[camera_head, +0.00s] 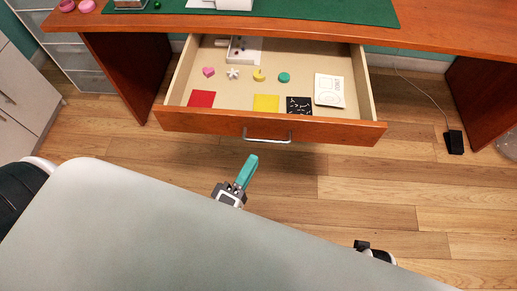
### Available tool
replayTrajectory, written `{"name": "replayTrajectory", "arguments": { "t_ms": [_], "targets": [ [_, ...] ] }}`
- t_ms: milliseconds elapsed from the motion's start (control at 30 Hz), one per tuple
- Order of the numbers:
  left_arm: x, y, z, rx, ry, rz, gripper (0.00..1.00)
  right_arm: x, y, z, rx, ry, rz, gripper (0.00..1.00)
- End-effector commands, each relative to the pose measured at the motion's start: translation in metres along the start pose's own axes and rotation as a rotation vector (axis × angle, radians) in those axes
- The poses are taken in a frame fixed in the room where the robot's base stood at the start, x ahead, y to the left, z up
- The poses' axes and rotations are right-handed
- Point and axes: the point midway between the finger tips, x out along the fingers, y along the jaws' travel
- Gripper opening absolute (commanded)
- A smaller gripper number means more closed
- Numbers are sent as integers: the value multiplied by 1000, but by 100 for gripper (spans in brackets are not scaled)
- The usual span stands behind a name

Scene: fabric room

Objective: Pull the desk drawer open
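The desk drawer (180,121) stands pulled out from under the wooden desk (300,28), its inside showing. Its silver bar handle (267,139) is on the middle of the front panel. My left gripper (247,171), with teal fingers, is just in front of and below the handle in the picture, and appears apart from it. Its fingers overlap from this angle, so I cannot tell whether they are open or shut. I see nothing held in it.
In the drawer lie a red square (201,99), a yellow square (266,103), a black patterned card (299,106), a white sheet (329,90) and small shapes. A black pedal (454,142) with a cord is on the floor at right. White cabinets (22,98) stand at left.

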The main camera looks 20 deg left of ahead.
Motion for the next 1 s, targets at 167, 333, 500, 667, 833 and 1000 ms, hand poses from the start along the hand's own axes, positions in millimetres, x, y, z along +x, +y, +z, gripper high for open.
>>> {"name": "replayTrajectory", "arguments": {
  "t_ms": [167,333,500,667,833,1000],
  "targets": [
    [-36,1,0,0,2,4,31,-5,0,4,1,-13,0,36],
    [-54,0,0,-1,0,1,31,-6,0,2,2,-5,0,36],
    [-59,0,0,-1,-1,0,31,-8,0,3,2,-7,-1,36],
    [-59,0,0,-1,-1,-1,31,-8,-1,4,2,-9,-1,36],
    [-59,0,0,-1,-1,0,31,-8,-1,4,2,-11,-1,36],
    [-57,1,-1,10,10,4,31,-6,-3,3,0,-8,-5,36]
  ]
}}
